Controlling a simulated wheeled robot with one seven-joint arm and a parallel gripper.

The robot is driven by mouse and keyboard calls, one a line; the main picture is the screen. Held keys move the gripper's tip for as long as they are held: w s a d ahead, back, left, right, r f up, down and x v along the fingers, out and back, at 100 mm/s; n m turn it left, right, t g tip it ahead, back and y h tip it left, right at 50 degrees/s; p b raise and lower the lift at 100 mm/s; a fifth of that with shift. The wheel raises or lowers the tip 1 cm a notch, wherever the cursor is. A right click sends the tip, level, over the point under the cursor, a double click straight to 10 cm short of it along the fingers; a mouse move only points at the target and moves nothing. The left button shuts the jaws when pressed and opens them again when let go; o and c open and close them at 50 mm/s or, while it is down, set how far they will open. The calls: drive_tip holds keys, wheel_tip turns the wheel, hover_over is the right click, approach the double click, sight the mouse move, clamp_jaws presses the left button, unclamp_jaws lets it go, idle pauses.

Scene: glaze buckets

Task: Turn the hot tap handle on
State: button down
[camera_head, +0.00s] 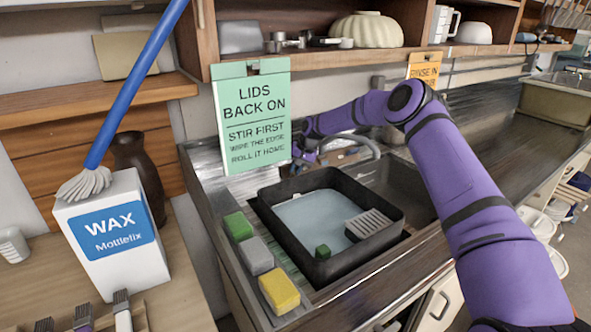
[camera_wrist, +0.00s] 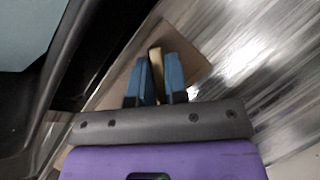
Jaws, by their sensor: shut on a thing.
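My gripper (camera_wrist: 158,70) shows in the wrist view with its two blue fingers close together. It is shut on a narrow brass-coloured handle (camera_wrist: 156,60), whose upper end shows between the fingers. No hot or cold mark is readable on it. In the head view a grey curved tap spout (camera_head: 362,140) rises behind the sink. The handle cannot be made out in the head view.
A black basin (camera_head: 285,247) of pale water sits in the sink. Green, grey and yellow sponges (camera_head: 279,291) line its left rim. The green sign (camera_head: 253,115) hangs close to my gripper. A wax box (camera_head: 103,240) with a blue-handled mop stands left.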

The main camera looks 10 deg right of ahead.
drive_tip(key=shift+n+h, duration=1.1)
drive_tip(key=shift+n, duration=0.9)
drive_tip(key=c, duration=1.1)
unclamp_jaws()
drive_tip(key=shift+c, duration=0.2)
drive_tip(key=shift+r, duration=0.1)
drive_tip(key=v, duration=1)
drive_tip(key=shift+r, duration=0.3)
